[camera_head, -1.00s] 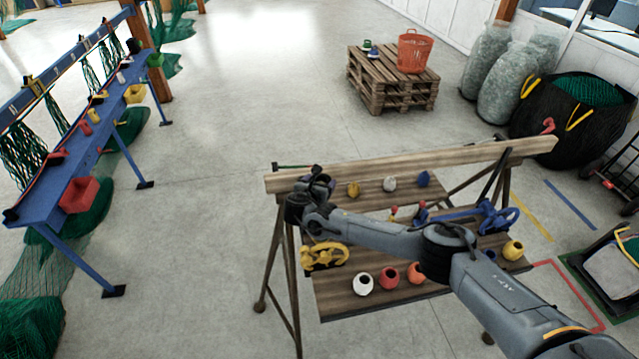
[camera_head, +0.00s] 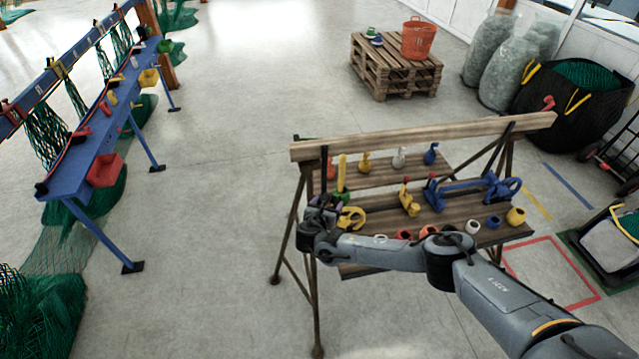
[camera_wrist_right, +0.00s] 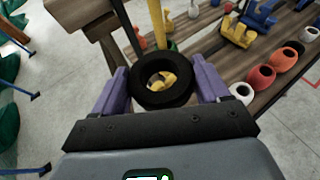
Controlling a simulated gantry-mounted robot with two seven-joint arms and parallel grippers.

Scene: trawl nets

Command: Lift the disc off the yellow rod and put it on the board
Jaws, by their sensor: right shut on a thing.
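My right gripper (camera_head: 324,204) is shut on a black disc (camera_wrist_right: 161,99), a thick ring gripped between its two purple fingers in the right wrist view. In the head view this gripper is at the left front end of the wooden bench; its fingers and the disc are hard to make out. The yellow rod (camera_head: 342,168) stands upright just behind it. It also shows in the wrist view (camera_wrist_right: 156,22), beyond the disc. Something yellow shows through the disc's hole. The wooden board (camera_head: 445,222) is the slatted bench top. My left gripper is not in view.
A yellow clamp (camera_head: 354,219) sits close beside the gripper. A blue clamp (camera_head: 470,190) and several small coloured pots, such as a yellow one (camera_head: 516,216), stand on the bench.

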